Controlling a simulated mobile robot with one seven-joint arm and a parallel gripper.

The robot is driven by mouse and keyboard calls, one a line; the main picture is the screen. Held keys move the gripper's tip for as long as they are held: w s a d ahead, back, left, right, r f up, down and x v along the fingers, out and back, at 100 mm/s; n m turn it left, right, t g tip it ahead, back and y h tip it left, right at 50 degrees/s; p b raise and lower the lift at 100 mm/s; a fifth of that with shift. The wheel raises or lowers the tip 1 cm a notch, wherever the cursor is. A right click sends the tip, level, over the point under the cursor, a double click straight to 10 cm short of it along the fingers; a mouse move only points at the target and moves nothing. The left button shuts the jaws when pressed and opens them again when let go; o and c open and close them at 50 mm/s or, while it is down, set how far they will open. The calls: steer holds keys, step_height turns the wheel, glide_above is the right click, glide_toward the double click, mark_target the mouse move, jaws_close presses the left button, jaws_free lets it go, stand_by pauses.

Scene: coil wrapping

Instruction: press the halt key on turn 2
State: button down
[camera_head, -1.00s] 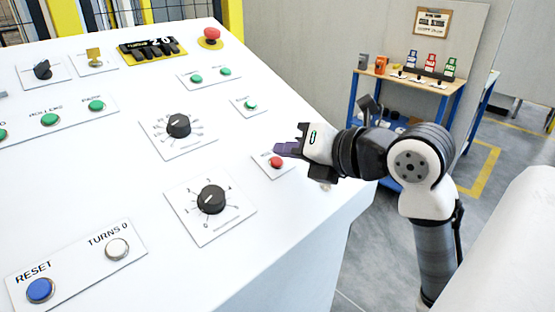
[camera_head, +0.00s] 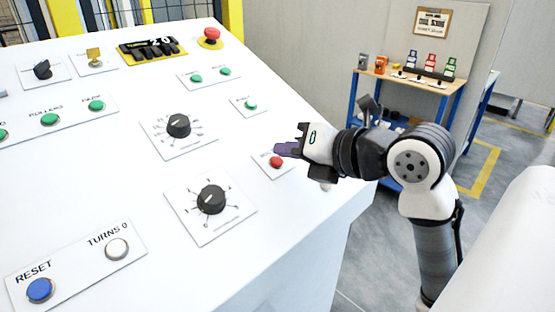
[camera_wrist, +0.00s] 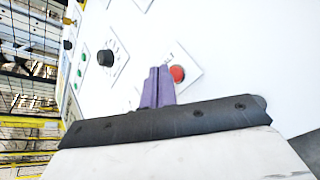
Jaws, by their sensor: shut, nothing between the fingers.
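The halt key appears to be the small red button (camera_head: 277,162) on a white plate at the right side of the sloped white panel; its label is partly hidden and too small to read. It also shows in the wrist view (camera_wrist: 177,74). My gripper (camera_head: 287,149) is shut and empty, its purple fingertips just above and beside the red button in the head view. In the wrist view the fingertips (camera_wrist: 159,87) lie just left of the button; I cannot tell whether they touch the panel.
Two black dials (camera_head: 211,199) sit left of my gripper. A red mushroom button (camera_head: 211,35) on yellow stands at the top. Blue reset (camera_head: 40,290) and white turns (camera_head: 117,248) buttons are at lower left. A workbench (camera_head: 410,80) stands behind.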

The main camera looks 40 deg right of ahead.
steer(key=shift+f, duration=0.15)
steer(key=shift+w+f+b, duration=0.2)
steer(key=shift+f+b, duration=0.1)
steer(key=shift+b, duration=0.35)
steer(key=shift+w+f+b, duration=0.1)
steer(key=shift+f+b, duration=0.25)
steer(key=shift+b, duration=0.15)
stand_by(0.6)
steer(key=shift+s+r, duration=0.3)
steer(key=shift+r, duration=0.45)
steer(key=shift+p, duration=0.3)
steer(key=r, duration=0.1)
steer(key=s+r+p, duration=0.1)
steer(key=r, duration=0.1)
steer(key=s+r+p, duration=0.1)
steer(key=shift+d+r, duration=0.1)
steer(key=shift+r, duration=0.2)
